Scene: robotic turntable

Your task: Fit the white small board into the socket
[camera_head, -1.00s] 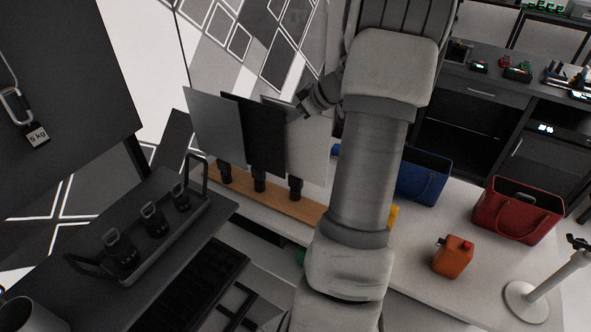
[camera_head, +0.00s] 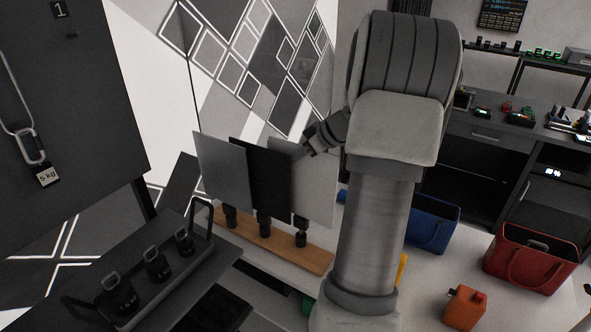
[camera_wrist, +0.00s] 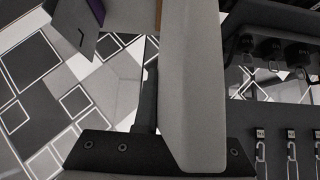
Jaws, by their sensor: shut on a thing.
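The white small board (camera_head: 316,192) stands upright at the right end of a row of boards, over the right-hand black socket (camera_head: 301,237). Its lower edge is at the top of that socket; I cannot tell whether it is seated in it. My gripper (camera_head: 303,150) is shut on the board's upper part. In the wrist view the held board (camera_wrist: 192,80) fills the middle, between dark gripper parts. A grey board (camera_head: 222,175) and a black board (camera_head: 262,178) stand to its left in their own sockets.
The sockets stand on a wooden strip (camera_head: 258,243) on a white table. A rack of weights (camera_head: 155,270) is at lower left. A blue bag (camera_head: 433,225), a red bag (camera_head: 530,262) and an orange canister (camera_head: 464,307) are to the right of my arm.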

